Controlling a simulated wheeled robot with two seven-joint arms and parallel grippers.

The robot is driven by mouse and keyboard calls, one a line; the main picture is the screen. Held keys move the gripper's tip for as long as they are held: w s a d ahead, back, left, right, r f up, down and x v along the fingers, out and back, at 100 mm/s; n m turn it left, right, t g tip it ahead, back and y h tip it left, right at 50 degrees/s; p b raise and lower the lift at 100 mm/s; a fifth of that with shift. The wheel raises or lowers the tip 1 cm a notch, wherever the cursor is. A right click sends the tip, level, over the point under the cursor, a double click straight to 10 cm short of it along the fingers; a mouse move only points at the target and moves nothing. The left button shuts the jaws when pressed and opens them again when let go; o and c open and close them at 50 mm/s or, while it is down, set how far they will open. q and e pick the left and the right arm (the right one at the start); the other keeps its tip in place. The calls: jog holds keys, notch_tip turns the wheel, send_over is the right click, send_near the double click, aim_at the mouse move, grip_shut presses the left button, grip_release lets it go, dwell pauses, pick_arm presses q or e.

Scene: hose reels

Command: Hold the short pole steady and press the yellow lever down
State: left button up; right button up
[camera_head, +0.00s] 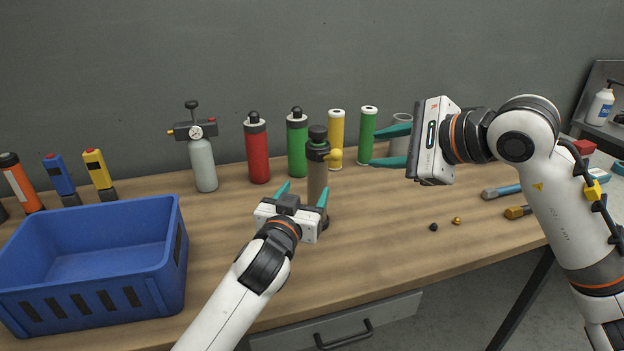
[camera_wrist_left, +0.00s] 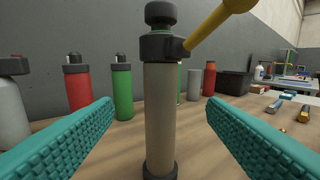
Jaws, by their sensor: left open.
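The short pole (camera_head: 317,180) is a grey-brown upright post with a black collar and black cap, standing on the table. It also shows in the left wrist view (camera_wrist_left: 160,115). A yellow lever (camera_wrist_left: 212,24) juts from its collar, slanting up to the right; in the head view its rounded end (camera_head: 335,156) shows at the collar's right. My left gripper (camera_head: 303,190) is open, its teal fingers pointing at the pole, which shows centred between the tips in the wrist view with gaps on both sides. My right gripper (camera_head: 376,148) is open and empty, right of the lever, fingers pointing left.
Red (camera_head: 258,150), green (camera_head: 297,145) and yellow (camera_head: 336,125) cylinders stand behind the pole, with a gauge-topped bottle (camera_head: 203,160) to their left. A blue crate (camera_head: 90,290) stands at front left. Tools (camera_head: 500,191) lie at right. The front middle of the table has free room.

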aim_at(315, 176)
pick_arm(q)
jog(key=x, duration=0.9)
jog(key=shift+w+d, duration=0.15)
jog(key=shift+w, duration=0.25)
jog(key=c, duration=1.2)
jog(key=shift+f, duration=0.1)
jog(key=shift+c, duration=0.6)
pick_arm(e)
grip_shut()
jog(key=shift+w, duration=0.15)
